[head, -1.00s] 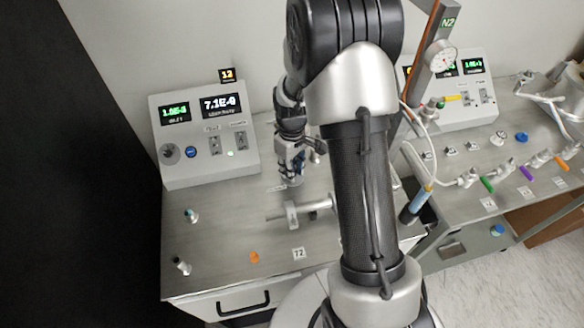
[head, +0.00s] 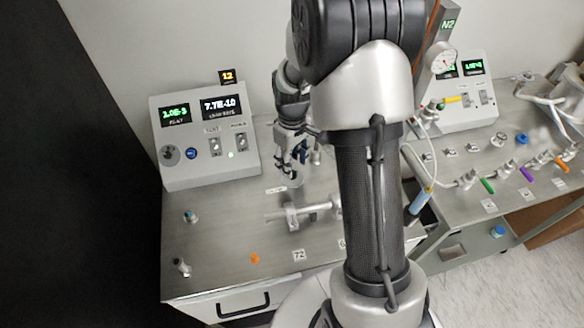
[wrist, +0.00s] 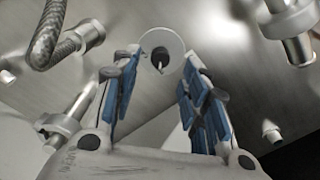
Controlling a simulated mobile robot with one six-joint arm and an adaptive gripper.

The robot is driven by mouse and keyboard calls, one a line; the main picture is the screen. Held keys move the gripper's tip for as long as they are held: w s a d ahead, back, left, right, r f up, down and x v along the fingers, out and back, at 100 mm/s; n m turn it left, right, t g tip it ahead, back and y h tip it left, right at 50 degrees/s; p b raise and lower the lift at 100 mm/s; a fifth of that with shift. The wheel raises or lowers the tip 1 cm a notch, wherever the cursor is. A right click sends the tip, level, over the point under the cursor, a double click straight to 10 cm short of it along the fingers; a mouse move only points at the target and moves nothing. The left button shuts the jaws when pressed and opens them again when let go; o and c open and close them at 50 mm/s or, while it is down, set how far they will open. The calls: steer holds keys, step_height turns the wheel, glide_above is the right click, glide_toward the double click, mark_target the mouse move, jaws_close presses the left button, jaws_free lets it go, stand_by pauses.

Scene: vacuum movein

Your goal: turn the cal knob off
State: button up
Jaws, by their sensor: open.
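The cal knob (wrist: 157,58) looks like a small dark knob with a pale pointer on a round light disc. It shows in the wrist view at the top centre, between the fingertips. My gripper (wrist: 161,74), with blue finger pads, is open with one finger on each side of the knob. I cannot tell whether either finger touches it. In the head view my gripper (head: 291,166) is above the bench, over a pale disc (head: 294,180); the knob itself is hard to make out there.
A control box (head: 205,140) with two displays stands at the back left. A metal pipe fitting (head: 291,216) is just in front of my gripper. A second bench (head: 480,170) with coloured valve handles is at right.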

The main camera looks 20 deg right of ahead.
step_height(320, 180, up, 8)
steer(key=shift+f, duration=0.15)
stand_by(0.4)
steer(key=s+a+r+m+t, duration=0.2)
steer(key=s+a+r, duration=0.3)
steer(key=s+r, duration=0.55)
steer(key=s+a+r+m+t, duration=0.1)
steer(key=s+a+r, duration=0.1)
steer(key=s, duration=0.4)
steer(key=s+a+r+m+t, duration=0.1)
steer(key=s+a+r, duration=0.1)
steer(key=s, duration=0.5)
steer(key=shift+a+m+t, duration=0.15)
steer(key=shift+m+t, duration=0.15)
